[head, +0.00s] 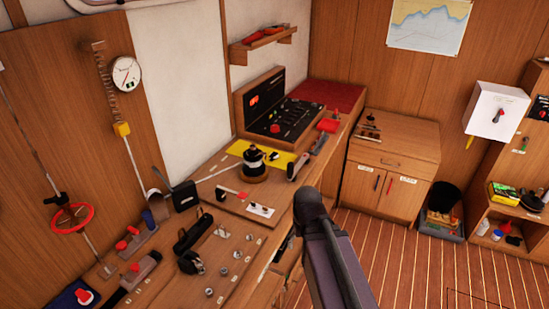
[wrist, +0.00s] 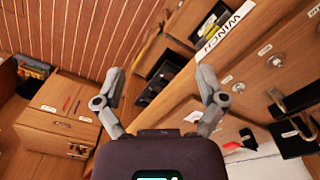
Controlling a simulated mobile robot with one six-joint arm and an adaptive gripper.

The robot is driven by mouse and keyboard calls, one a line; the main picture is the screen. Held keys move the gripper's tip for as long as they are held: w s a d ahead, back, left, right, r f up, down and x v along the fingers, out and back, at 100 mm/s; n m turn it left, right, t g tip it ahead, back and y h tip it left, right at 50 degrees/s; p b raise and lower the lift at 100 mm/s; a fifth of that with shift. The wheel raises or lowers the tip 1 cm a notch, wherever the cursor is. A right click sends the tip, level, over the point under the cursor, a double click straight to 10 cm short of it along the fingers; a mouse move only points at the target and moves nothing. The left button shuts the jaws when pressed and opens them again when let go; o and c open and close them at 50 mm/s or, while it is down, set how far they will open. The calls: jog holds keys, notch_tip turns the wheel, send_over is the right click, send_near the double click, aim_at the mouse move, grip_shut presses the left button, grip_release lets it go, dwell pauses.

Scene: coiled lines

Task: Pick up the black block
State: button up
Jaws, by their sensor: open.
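My gripper (wrist: 160,80) is open and empty in the wrist view, its two grey fingers spread apart over an open compartment beside the wooden counter. In the head view my dark arm reaches up to the counter's front edge, and the fingers cannot be made out. Several black things could be the black block, and I cannot tell which. A boxy black one (head: 185,195) with a pale label stands against the wall at the counter's back. A smaller rounded black piece (head: 190,262) lies by the metal fittings at the near left. None is between the fingers.
A winch (head: 256,163) stands mid-counter, with a control panel (head: 275,115) behind it. Red-handled levers (head: 140,268) line the left. A cabinet (head: 390,165) stands at the back right. In the wrist view a white WINCH label (wrist: 226,30) lies near the right finger. The striped floor is clear.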

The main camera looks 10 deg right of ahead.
jog(key=shift+c, duration=1.1)
jog(key=w+d+f+m+t+y+b, duration=0.1)
jog(key=w+d+f+m+y+b, duration=0.2)
jog(key=w+d+m, duration=0.35)
jog(key=w+d+f+m+t+y+b, duration=0.2)
jog(key=w+d+m+y+b, duration=0.25)
jog(key=w+m, duration=0.2)
jog(key=w+d+r+m+t+y+b, duration=0.1)
jog(key=w+d+m+t+b, duration=0.1)
jog(key=d+m, duration=0.4)
jog(key=w+d+r+m+t+y+b, duration=0.1)
jog(key=d+m+b, duration=0.4)
jog(key=d, duration=1)
jog(key=w+m+t+y, duration=0.1)
jog(key=w+m+t, duration=0.1)
jog(key=shift+w+d+t, duration=0.2)
jog(key=shift+d+t, duration=0.05)
jog(key=shift+t, duration=0.15)
